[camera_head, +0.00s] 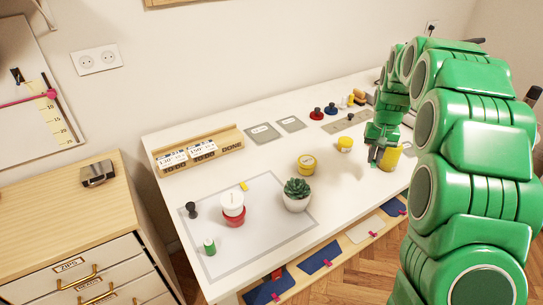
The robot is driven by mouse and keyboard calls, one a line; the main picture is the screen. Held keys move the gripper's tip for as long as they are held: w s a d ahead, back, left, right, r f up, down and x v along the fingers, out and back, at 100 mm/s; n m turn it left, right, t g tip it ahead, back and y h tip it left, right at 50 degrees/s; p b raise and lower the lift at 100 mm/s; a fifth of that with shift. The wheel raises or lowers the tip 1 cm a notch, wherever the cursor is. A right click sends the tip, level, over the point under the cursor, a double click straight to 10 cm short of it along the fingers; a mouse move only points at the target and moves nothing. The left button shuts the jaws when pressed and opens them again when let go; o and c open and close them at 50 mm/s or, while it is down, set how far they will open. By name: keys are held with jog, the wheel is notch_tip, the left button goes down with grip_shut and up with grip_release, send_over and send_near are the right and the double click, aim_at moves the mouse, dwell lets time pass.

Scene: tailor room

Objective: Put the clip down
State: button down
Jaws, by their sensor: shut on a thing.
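My gripper (376,153) is over the right part of the white table (345,182), just left of a yellow cylinder (391,158). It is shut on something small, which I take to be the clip. The fingers hide most of it, and its shape and colour cannot be made out. I cannot tell whether the gripper touches the yellow cylinder or how far above the table it is.
A plant pot (297,196), yellow tins (307,164) and a red-and-white stack (233,209) stand on the table. A wooden card holder (198,150) is at the back left. Pink clips (327,263) hang on cards along the front edge. Bare tabletop lies in front of the gripper.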

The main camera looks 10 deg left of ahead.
jog(key=s+a+r+n, duration=0.3)
jog(key=s+a, duration=0.6)
jog(key=s, duration=0.2)
jog(key=s+a+r+n, duration=0.2)
jog(key=s+a+n, duration=0.1)
jog(key=s+a, duration=0.8)
jog(key=s+a+n, duration=0.1)
jog(key=s+n, duration=0.2)
jog(key=s, duration=0.9)
send_over(271, 220)
jog(key=s, duration=0.1)
jog(key=f, duration=0.8)
jog(key=shift+d+f, duration=0.15)
jog(key=shift+d, duration=0.2)
jog(key=shift+w+a+f, duration=0.35)
jog(key=shift+w+f, duration=0.2)
jog(key=shift+f, duration=1.7)
